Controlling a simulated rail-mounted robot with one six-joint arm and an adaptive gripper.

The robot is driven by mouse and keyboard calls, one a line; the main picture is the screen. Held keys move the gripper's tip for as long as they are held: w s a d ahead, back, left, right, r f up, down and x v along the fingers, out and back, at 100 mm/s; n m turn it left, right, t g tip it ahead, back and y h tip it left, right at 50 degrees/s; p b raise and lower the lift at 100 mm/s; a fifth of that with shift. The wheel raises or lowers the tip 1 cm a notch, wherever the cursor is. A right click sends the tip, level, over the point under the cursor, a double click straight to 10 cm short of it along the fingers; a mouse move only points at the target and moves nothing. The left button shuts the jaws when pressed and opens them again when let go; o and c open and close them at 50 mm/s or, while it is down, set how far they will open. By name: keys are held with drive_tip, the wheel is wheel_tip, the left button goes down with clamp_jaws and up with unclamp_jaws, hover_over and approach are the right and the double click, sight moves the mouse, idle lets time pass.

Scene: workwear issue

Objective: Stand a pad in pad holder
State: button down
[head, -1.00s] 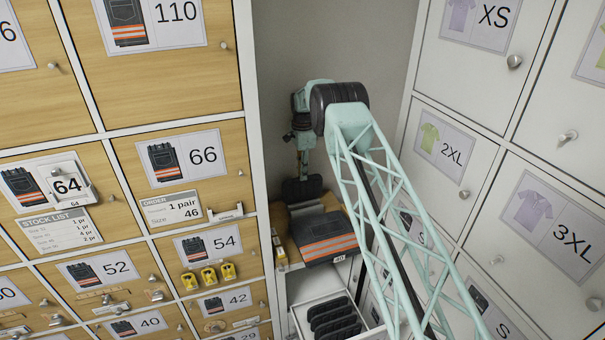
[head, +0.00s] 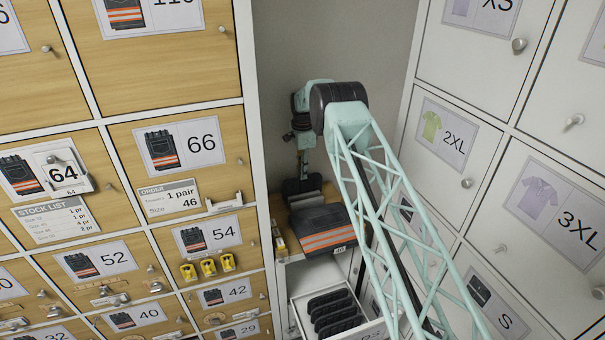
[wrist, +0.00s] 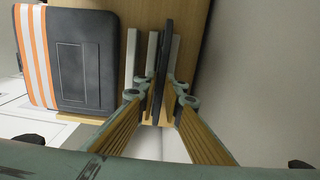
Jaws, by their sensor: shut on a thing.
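My gripper (wrist: 158,98) is shut on a dark pad (wrist: 163,62), which shows edge-on and upright in the wrist view. The pad holder (wrist: 176,50) shows as pale grey upright strips on both sides of the pad. The pad appears to be between these strips, but its lower edge is hidden, so I cannot tell whether it touches the bottom. In the head view the dark pad (head: 297,187) hangs under my gripper at the back of the wooden shelf, next to the grey holder (head: 307,200). My arm partly covers this area.
Folded dark trousers (head: 323,232) with orange bands lie on the wooden shelf (head: 290,248) beside the holder. Below, an open white drawer (head: 297,318) holds several dark pads. Wooden lockers stand left, white lockers (head: 460,145) right. A grey wall closes the back.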

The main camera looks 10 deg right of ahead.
drive_tip(key=c, duration=2.7)
unclamp_jaws()
drive_tip(key=shift+r, duration=0.1)
drive_tip(key=shift+r, duration=5.9)
